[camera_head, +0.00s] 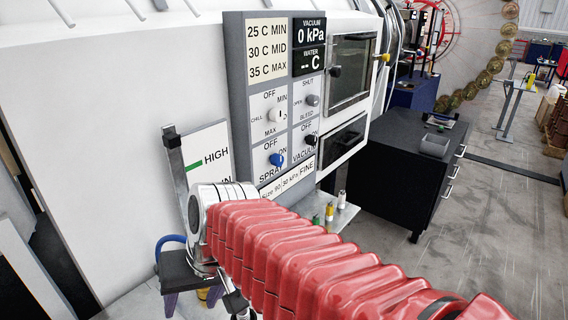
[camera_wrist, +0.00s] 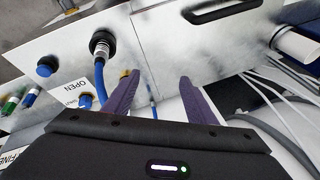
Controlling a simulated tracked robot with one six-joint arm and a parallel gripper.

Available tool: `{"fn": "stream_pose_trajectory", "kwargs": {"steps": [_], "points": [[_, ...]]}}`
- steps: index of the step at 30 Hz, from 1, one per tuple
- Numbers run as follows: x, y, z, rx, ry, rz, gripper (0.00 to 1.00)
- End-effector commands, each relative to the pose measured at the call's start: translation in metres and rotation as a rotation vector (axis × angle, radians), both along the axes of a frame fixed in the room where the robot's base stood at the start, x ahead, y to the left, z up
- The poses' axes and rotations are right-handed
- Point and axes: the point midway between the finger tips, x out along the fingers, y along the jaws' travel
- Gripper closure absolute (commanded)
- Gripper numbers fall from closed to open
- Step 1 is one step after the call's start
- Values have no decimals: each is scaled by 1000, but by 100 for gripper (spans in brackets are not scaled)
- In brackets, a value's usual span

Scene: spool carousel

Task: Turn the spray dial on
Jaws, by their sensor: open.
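My gripper (camera_head: 187,300) is low and to the left of the panel, apart from the dial, with purple fingers pointing down. In the wrist view my gripper (camera_wrist: 158,76) is open, with two purple fingers spread and nothing between them. I cannot make out the spray dial in the wrist view.
A chill dial (camera_head: 277,114), a bleed knob (camera_head: 312,100) and a black vacuum dial (camera_head: 310,140) surround the spray dial. Small bottles (camera_head: 329,211) stand on a shelf below. The wrist view shows a black connector (camera_wrist: 102,43) with a blue hose and a blue knob (camera_wrist: 46,66).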

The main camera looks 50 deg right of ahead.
Motion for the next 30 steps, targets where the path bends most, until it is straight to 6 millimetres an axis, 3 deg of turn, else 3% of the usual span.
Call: {"fn": "stream_pose_trajectory", "kwargs": {"steps": [11,17,23,30], "points": [[60,-39,1,396,98,-330,49],[96,-79,6,615,97,-497,49],[127,-136,10,836,57,-658,49],[150,-228,14,1098,-44,-840,49]]}}
